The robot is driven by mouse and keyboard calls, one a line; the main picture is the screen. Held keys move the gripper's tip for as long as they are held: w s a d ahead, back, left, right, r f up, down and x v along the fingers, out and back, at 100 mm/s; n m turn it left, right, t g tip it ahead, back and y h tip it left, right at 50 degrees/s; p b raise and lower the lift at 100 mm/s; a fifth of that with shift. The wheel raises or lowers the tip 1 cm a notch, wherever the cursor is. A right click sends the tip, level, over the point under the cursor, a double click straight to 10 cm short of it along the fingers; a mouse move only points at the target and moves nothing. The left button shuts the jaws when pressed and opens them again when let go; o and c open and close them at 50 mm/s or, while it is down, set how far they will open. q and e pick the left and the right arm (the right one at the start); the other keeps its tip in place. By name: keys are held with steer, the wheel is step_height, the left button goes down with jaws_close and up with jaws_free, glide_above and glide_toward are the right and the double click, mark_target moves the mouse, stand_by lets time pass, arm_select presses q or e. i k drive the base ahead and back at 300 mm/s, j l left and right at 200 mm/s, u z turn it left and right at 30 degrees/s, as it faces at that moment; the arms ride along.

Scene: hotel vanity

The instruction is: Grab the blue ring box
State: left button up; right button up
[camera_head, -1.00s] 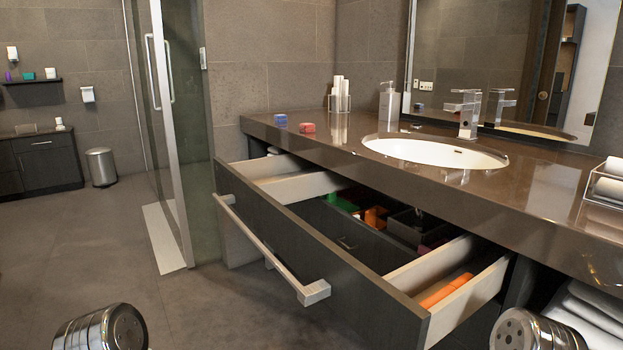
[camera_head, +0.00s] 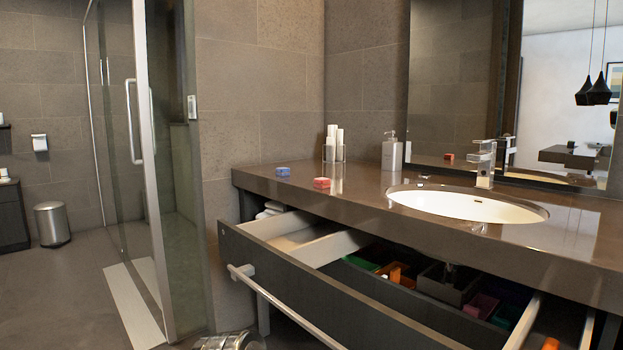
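A small blue box (camera_head: 283,172), which looks like the blue ring box, sits on the brown vanity counter (camera_head: 370,188) near its left end. A red box (camera_head: 321,183) of similar size sits just right of it. The bottom edge shows a metallic rounded part of my arm, with no fingertips visible. Neither gripper shows in the view.
The drawer (camera_head: 300,277) below the counter stands open, its handle (camera_head: 280,310) jutting out toward me. It holds several coloured items. A soap dispenser (camera_head: 392,152), a holder with white rolls (camera_head: 334,150) and the sink (camera_head: 465,205) are further along. A glass shower door (camera_head: 175,190) stands left.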

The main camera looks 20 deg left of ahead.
mark_target(280, 171)
steer(key=j+z, duration=0.15)
steer(key=j, duration=1.8)
steer(key=j+u, duration=0.1)
steer(key=j, duration=0.3)
steer(key=i+j+u, duration=0.1)
steer(key=j, duration=0.25)
steer(key=i+j+u, duration=0.15)
steer(key=j, duration=0.25)
steer(key=j+u, duration=0.1)
steer(key=j, duration=0.3)
steer(key=i+j+u, duration=0.1)
steer(key=j, duration=0.25)
steer(key=i, duration=0.05)
